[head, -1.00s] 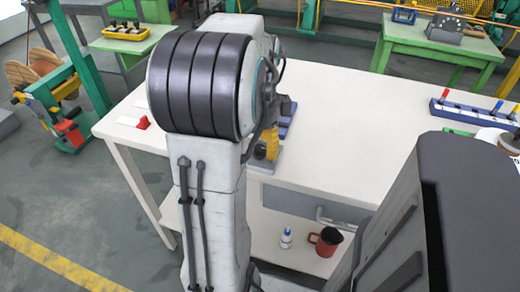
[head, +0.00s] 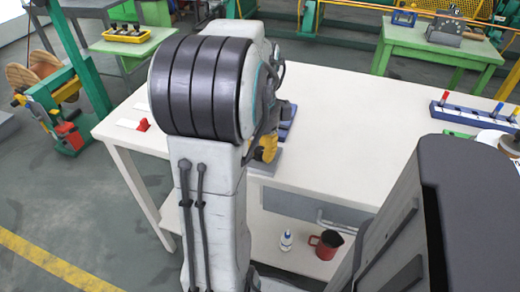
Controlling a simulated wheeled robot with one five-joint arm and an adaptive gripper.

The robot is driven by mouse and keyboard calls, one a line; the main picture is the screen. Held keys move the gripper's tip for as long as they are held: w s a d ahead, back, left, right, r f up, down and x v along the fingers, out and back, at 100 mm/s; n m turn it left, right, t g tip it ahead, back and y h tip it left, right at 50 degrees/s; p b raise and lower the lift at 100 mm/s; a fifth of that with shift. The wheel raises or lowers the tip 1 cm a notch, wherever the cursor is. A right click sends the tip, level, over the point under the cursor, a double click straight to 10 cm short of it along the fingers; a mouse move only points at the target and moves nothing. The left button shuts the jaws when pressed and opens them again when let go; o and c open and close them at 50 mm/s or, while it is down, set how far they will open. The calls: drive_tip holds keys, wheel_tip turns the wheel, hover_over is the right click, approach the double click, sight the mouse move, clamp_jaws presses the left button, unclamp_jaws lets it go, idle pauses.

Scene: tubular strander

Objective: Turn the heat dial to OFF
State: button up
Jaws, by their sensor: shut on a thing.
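My arm stands large in the left middle of the head view and covers part of the white workbench (head: 350,130). My gripper is hidden behind the arm, so its fingers do not show. A yellow part (head: 266,149) shows just right of the arm, at the bench's front edge, with a blue object (head: 288,113) behind it. I cannot tell whether the yellow part belongs to a tool with the heat dial. No dial face or OFF mark can be made out.
A blue rack (head: 470,114) with coloured pieces stands at the right. A white bottle (head: 286,240) and a red mug (head: 326,244) stand on the lower shelf. The bench's middle is clear.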

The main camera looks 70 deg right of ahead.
clamp_jaws()
